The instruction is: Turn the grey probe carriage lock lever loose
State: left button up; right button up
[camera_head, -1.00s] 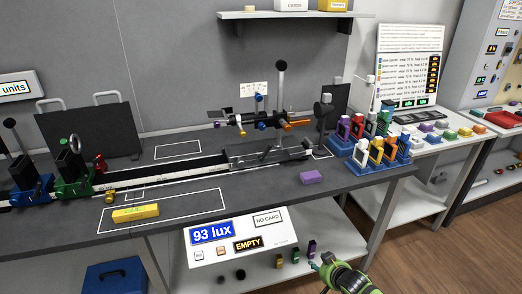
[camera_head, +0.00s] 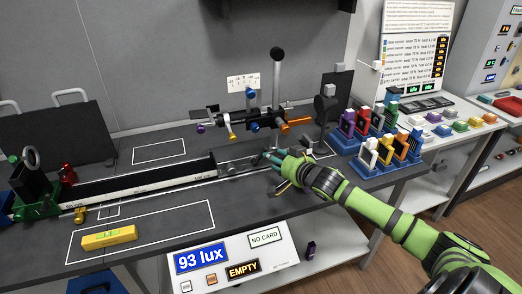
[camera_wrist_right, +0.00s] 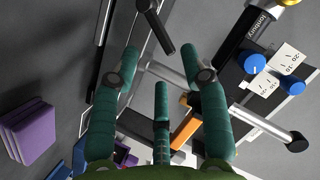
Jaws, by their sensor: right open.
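The probe carriage (camera_head: 235,164) sits at the right end of the long rail on the bench. My right gripper (camera_head: 276,158) is at its right side in the head view, with teal fingers spread and nothing between them. In the right wrist view a dark grey lever (camera_wrist_right: 157,30) with a round pivot end lies just beyond the open fingers (camera_wrist_right: 160,65); it looks apart from them. I take it for the lock lever. In the head view my gripper partly hides that area, and the lever is hard to make out. My left gripper is not in view.
A post-mounted assembly with an orange tube (camera_head: 297,121) stands behind the gripper. A blue rack of coloured frames (camera_head: 372,165) is to the right. A yellow level (camera_head: 109,238) lies in front of the rail. Purple blocks (camera_wrist_right: 28,130) show in the wrist view.

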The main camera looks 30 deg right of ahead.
aim_at(259, 156)
jog(key=x, duration=0.5)
jog(key=shift+w+f, duration=0.1)
jog(key=shift+w, duration=0.1)
jog(key=shift+w+a, duration=0.1)
jog(key=shift+w, duration=0.15)
jog(key=shift+f, duration=0.1)
jog(key=c, duration=0.9)
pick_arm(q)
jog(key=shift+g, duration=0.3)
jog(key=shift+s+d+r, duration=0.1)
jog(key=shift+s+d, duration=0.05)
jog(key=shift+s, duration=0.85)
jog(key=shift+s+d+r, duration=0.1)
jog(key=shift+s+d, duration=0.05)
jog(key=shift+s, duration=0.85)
pick_arm(e)
grip_shut()
